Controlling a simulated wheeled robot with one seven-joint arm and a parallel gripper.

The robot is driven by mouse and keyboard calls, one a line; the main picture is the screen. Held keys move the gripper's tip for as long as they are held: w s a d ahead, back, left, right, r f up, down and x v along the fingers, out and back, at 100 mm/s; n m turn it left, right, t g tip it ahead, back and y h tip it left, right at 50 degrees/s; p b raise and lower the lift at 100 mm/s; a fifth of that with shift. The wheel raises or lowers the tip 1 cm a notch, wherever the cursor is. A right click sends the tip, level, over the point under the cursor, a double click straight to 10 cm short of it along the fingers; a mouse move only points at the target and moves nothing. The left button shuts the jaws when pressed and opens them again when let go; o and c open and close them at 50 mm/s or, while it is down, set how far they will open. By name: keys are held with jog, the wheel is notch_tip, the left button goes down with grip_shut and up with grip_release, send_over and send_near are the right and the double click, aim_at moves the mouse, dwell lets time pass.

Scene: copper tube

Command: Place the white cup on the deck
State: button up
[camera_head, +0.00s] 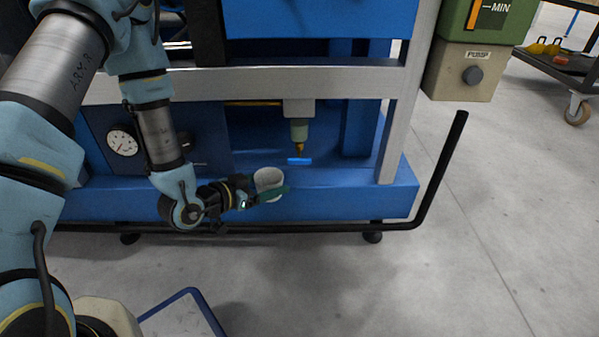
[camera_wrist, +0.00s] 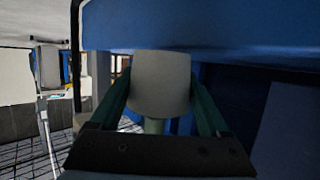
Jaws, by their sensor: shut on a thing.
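The white cup (camera_head: 268,180) is held upright with its open mouth up, at the front of the blue machine's low deck (camera_head: 345,181). My gripper (camera_head: 277,193) is shut on it, with a green finger across its side. In the wrist view the cup (camera_wrist: 160,85) sits between both green fingers, which press its sides. There the blue deck edge (camera_wrist: 200,25) is along the top of the picture, against the cup's end. I cannot tell whether the cup touches the deck.
A nozzle (camera_head: 299,135) hangs above the deck, behind and right of the cup, with a bright blue strip (camera_head: 299,161) below it. A grey post (camera_head: 398,120) stands at right. A black rail (camera_head: 440,170) runs along the front. The deck right of the cup is clear.

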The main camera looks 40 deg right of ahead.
aim_at(299, 176)
jog(key=d, duration=0.2)
jog(key=d+b, duration=0.1)
jog(key=d, duration=0.3)
jog(key=shift+w+d, duration=0.2)
jog(key=shift+w, duration=0.15)
jog(key=d+b, duration=0.1)
jog(key=d, duration=0.3)
jog(key=shift+w+f+b, duration=0.15)
jog(key=shift+b, duration=0.25)
jog(key=shift+d+f+b, duration=0.15)
jog(key=shift+f+b, duration=0.1)
jog(key=shift+b, duration=0.15)
jog(key=o, duration=1.2)
